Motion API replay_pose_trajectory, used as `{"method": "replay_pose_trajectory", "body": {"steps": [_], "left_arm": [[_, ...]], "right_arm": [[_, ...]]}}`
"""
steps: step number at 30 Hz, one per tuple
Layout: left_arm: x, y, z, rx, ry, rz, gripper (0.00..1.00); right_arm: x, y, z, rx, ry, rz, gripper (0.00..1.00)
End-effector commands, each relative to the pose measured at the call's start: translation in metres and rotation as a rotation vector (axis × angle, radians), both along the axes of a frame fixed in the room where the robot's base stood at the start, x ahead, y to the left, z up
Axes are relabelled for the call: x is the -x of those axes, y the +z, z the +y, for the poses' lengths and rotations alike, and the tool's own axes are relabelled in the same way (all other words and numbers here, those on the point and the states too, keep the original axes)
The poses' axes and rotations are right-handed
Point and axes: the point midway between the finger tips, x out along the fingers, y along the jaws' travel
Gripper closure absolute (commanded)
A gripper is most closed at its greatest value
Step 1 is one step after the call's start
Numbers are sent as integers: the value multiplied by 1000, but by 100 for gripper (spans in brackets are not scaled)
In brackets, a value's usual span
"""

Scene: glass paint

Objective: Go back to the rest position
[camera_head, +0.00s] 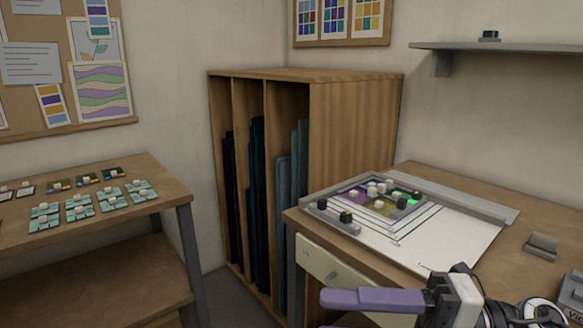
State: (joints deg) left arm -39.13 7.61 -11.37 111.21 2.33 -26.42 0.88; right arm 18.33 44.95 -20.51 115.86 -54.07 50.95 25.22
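My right gripper (325,313) comes in from the bottom right, with long purple fingers pointing left in front of the desk's drawer. The upper finger shows fully; only a sliver of the lower one shows at the bottom edge, with a gap between them. No object shows between the fingers. My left gripper is not in view.
A wooden desk (540,215) at right holds a paper sheet (455,240), a coloured glass panel with small knobs (375,190), and a grey block (541,246). A rack (355,130) stands behind. A left table (110,222) holds several small glass pieces.

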Motion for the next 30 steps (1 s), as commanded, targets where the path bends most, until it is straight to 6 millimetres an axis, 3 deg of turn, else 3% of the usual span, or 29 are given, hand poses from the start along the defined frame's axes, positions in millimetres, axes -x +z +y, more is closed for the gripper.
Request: {"method": "replay_pose_trajectory", "body": {"steps": [2,5,8,11,15,18,21,25,30], "left_arm": [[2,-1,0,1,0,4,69],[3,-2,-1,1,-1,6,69],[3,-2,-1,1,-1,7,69],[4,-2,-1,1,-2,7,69],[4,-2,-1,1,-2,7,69],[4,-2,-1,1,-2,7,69],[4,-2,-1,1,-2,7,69],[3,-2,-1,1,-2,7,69],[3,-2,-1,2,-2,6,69]], "right_arm": [[-19,-3,1,-241,-132,161,56],[-51,-30,-20,-487,-358,391,56],[-72,-94,-52,-653,-618,656,56],[-69,-166,-76,-729,-835,889,56],[-34,-265,-96,-755,-1090,1194,56],[6,-327,-101,-738,-1237,1396,56],[49,-372,-99,-706,-1346,1566,56],[91,-407,-94,-666,-1430,1718,56],[113,-422,-90,-642,-1468,1794,56]]}}
